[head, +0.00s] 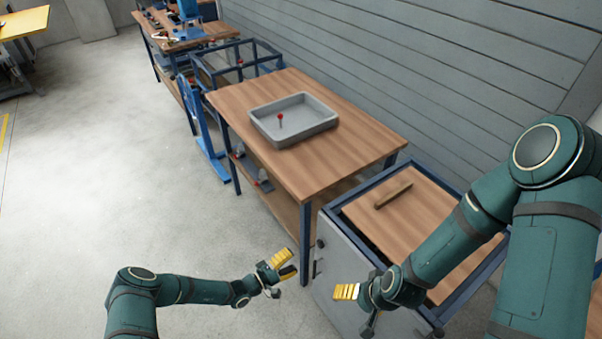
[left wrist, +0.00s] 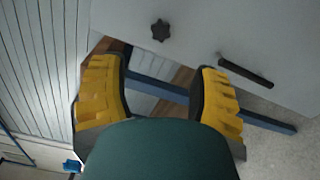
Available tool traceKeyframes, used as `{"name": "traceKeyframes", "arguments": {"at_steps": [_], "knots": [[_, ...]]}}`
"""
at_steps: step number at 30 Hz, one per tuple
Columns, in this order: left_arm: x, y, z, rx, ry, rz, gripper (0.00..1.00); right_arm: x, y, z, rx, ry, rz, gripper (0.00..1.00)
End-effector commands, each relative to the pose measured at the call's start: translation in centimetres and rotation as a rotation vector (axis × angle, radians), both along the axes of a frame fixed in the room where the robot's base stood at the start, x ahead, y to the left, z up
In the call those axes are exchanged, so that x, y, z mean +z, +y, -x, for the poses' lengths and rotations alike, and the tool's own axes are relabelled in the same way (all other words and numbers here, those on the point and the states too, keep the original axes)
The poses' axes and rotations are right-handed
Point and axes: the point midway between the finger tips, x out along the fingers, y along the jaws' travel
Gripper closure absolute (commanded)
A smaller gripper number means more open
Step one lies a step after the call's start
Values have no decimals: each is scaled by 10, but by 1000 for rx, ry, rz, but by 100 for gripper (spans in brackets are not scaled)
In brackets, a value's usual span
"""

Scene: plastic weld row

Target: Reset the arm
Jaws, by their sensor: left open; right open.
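My left gripper (head: 284,264) is open and empty, low over the floor in front of the wooden table and beside the grey cabinet. In the left wrist view, its two yellow fingers (left wrist: 163,95) stand apart with nothing between them. My left arm (head: 190,289) stretches in from the lower left. My right gripper (head: 346,292) is empty, in front of the grey cabinet front. My right arm (head: 470,232) comes in from the right, bent, passing over the wooden-topped cabinet.
A wooden table (head: 355,123) holds a grey tray (head: 262,133) with a red-topped item (head: 280,118). A wooden bar (head: 393,195) lies on the cabinet's top (head: 425,212). The cabinet front (left wrist: 205,32) has a black knob (left wrist: 160,30) and handle (left wrist: 246,73). Open floor (head: 90,150) is at left.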

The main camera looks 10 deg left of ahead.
Motion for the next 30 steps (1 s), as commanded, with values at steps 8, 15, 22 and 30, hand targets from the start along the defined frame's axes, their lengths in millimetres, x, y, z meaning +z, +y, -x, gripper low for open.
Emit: {"name": "traceKeyframes", "arguments": {"at_steps": [8, 15, 22, 30], "knots": [[7, -25, 18, -160, 62, -46, 38, -3, 0, 0, 0, 1, 0, 19], [19, -60, 110, -633, 320, -402, 38, -13, 1, 2, 4, 6, -1, 19], [44, -19, 167, -761, 428, -900, 38, -22, 1, 4, 8, 10, -1, 19], [105, 13, 177, -606, 308, -1220, 38, -30, 2, 6, 11, 14, -1, 19]]}}
